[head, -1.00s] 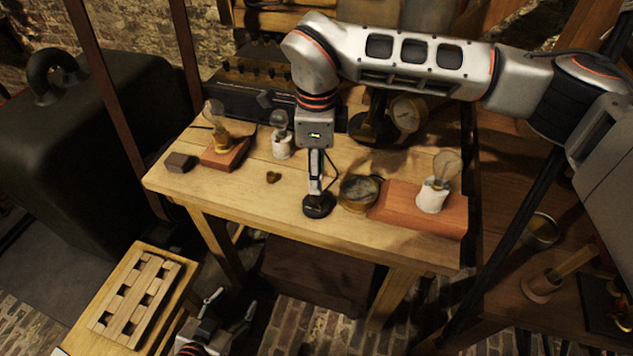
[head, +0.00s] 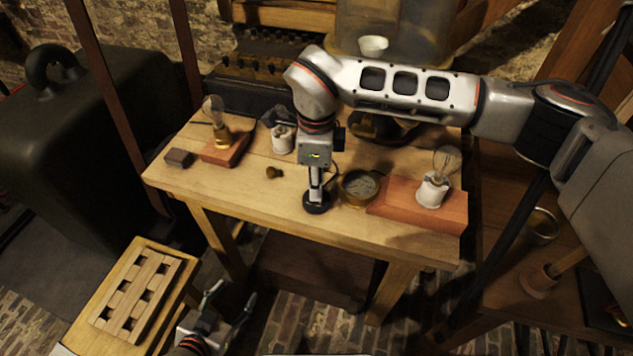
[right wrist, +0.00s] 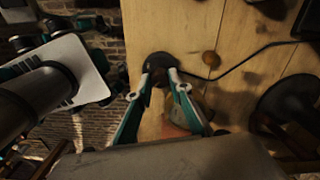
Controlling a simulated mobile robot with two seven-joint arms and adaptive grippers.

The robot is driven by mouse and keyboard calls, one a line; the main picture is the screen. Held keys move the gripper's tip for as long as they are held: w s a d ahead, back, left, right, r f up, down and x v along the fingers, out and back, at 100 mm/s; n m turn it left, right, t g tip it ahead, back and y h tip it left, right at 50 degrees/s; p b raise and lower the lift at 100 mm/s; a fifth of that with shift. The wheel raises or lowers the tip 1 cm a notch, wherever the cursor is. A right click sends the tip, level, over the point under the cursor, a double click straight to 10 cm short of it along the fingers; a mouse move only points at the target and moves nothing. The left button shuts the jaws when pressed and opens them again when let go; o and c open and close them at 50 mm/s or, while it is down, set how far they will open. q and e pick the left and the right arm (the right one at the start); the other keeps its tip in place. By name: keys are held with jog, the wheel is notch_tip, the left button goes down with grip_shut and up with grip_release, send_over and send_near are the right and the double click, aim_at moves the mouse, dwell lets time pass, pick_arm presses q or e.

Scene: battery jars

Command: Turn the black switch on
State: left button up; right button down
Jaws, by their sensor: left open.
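The black switch (head: 317,206) has a round dark base and sits near the front edge of the wooden table, left of the brass gauge. My right gripper (head: 316,186) points down right over it and hides its upper part. In the right wrist view, the two fingertips (right wrist: 160,74) lie on either side of the switch's dark middle, with the round base (right wrist: 157,60) behind. I cannot tell whether they grip it. My left gripper (head: 229,302) is open and empty, low in front of the table.
On the wooden table (head: 250,205) stand a bulb on a left block (head: 225,150), a white bulb holder (head: 282,140), a small brass knob (head: 273,172), a round gauge (head: 358,186) and a bulb on a right block (head: 400,200). A slotted wooden rack (head: 137,295) stands at lower left.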

jog(key=shift+m, duration=0.4)
jog(key=m, duration=0.3)
jog(key=shift+m+p, duration=0.35)
jog(key=shift+m, duration=0.05)
jog(key=m, duration=0.3)
jog(key=shift+m, duration=0.3)
jog(key=m, duration=0.9)
jog(key=shift+m, duration=0.3)
jog(key=c, duration=1.8)
grip_release()
